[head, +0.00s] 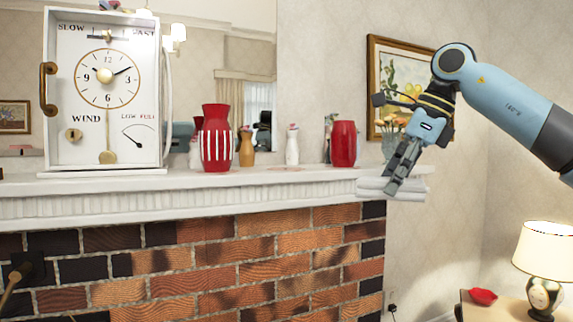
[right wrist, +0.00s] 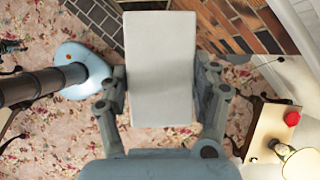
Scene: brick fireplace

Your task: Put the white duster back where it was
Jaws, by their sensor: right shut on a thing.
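The white duster (head: 372,188) is a pale, flat block at the right end of the white mantel in the head view. My right gripper (head: 396,184) points down over it, with its fingers against it. In the right wrist view the duster (right wrist: 163,70) is a plain white rectangle between the two fingers of my right gripper (right wrist: 160,78), with floor visible around it. I cannot tell whether the duster touches the mantel edge. My left gripper is in neither view.
The mantel (head: 300,178) carries a large white clock (head: 120,140), a striped red vase (head: 216,150), a plain red vase (head: 343,145) and flowers in glass (head: 390,148). A framed picture (head: 390,48) hangs behind my arm.

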